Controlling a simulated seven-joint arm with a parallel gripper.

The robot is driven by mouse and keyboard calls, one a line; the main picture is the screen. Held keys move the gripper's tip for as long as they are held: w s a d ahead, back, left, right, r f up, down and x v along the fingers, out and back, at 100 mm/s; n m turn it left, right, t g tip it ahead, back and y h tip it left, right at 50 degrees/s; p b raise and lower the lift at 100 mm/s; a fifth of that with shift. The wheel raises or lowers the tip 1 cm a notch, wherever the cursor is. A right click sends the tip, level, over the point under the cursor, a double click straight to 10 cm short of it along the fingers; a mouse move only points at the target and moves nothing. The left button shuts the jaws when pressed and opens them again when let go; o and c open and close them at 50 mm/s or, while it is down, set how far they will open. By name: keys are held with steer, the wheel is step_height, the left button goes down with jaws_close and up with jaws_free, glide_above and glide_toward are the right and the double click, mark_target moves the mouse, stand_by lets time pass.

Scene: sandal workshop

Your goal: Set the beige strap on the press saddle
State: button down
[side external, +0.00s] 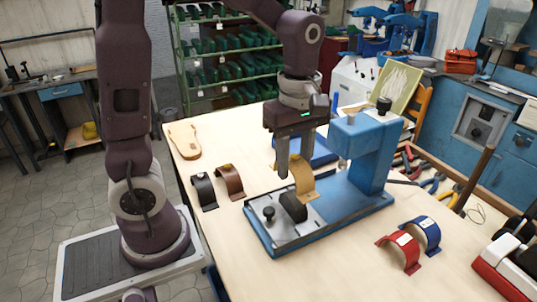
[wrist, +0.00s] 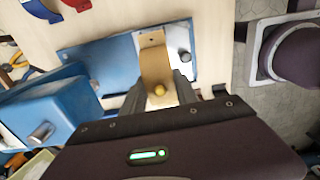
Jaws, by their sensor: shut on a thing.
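The beige strap (side external: 303,180) is an arched band with a small yellow knob. My gripper (side external: 291,165) is shut on it from above, and the fingers sit at the knob. The strap also shows between the fingertips (wrist: 160,87) in the wrist view, with its band (wrist: 153,57) over the press plate. The black press saddle (side external: 293,206) stands on the grey plate of the blue press (side external: 362,160). In the side view the strap is just behind and above the saddle; I cannot tell whether they touch. The saddle is hidden in the wrist view.
A black strap (side external: 203,191) and a brown strap (side external: 230,181) lie left of the press. A red strap (side external: 402,251) and a blue strap (side external: 427,232) lie to its right. A tan sole (side external: 183,140) is at the back left. The press head stands close beside my gripper.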

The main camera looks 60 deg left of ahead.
mark_target(293, 196)
steer(key=shift+w+d+f, duration=0.15)
steer(key=shift+f, duration=3.8)
steer(key=shift+f, duration=0.3)
steer(key=c, duration=0.6)
jaws_free()
steer(key=shift+o, duration=0.7)
steer(key=shift+r, duration=3.5)
